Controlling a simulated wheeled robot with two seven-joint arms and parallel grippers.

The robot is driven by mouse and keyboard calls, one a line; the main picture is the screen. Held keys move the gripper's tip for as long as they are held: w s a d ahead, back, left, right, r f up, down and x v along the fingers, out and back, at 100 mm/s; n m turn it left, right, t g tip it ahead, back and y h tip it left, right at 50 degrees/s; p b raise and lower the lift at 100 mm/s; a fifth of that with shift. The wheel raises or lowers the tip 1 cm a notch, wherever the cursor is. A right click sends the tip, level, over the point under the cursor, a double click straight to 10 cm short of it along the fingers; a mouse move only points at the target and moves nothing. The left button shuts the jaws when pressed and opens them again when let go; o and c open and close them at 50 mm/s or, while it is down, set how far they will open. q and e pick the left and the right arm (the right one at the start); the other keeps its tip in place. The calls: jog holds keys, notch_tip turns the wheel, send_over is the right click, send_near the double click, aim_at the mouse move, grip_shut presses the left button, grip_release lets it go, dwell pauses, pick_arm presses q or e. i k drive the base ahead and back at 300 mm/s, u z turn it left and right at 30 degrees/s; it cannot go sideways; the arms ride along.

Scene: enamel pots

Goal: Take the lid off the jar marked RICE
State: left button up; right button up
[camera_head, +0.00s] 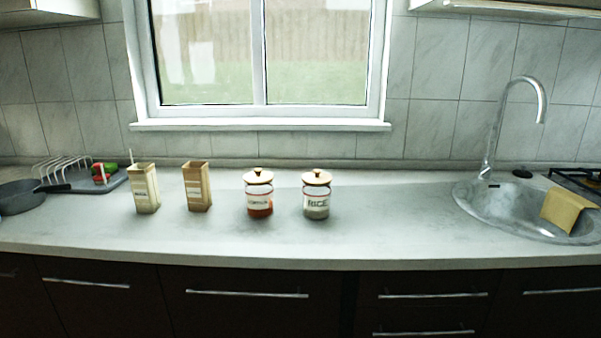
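The jar marked RICE (317,203) stands upright on the counter, right of the middle of the head view. It is clear glass with pale contents and a white label. Neither of my grippers shows in the head view.
Two tall open-topped boxes (197,188) (145,190) stand left of the jars. Farther left are a dark pan (20,197), a rack (62,168) and a dark board with red and green items. The counter (400,225) is clear between the RICE jar and the sink (470,205).

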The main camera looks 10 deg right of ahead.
aim_at(317, 178)
jog(key=i, duration=0.5)
jog(key=z, duration=1.05)
